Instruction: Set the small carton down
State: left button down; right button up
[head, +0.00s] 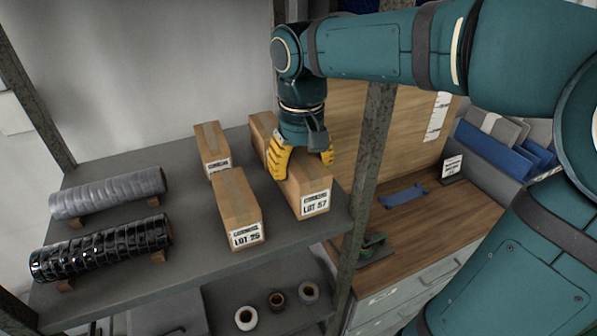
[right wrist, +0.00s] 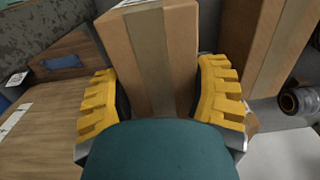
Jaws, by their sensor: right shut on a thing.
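My right gripper (head: 300,158) has its yellow fingers closed on the sides of a brown carton (head: 313,187) labelled LOT 57, near the right end of the grey shelf (head: 185,262). The carton looks upright, with its label facing the shelf's front edge. I cannot tell whether its base touches the shelf or hangs just above it. In the right wrist view the taped carton (right wrist: 152,55) sits between both fingers (right wrist: 160,100). My left gripper is not in view.
A LOT 26 carton (head: 237,205) stands just left of the held one. A smaller-looking carton (head: 212,149) and another carton (head: 261,128) stand behind. Two wrapped rolls (head: 108,192) lie at left. A metal post (head: 369,160) stands close on the right, before a wooden desk (head: 410,222).

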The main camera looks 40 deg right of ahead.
jog(key=shift+w+d, duration=0.1)
jog(key=shift+w, duration=0.2)
jog(key=shift+w+f, duration=0.1)
jog(key=shift+f, duration=1.65)
jog(key=shift+f, duration=0.15)
jog(key=o, duration=1.3)
jog(key=shift+o, duration=0.2)
notch_tip(320, 180, up, 8)
jog(key=shift+f+p, duration=0.1)
jog(key=shift+p, duration=0.2)
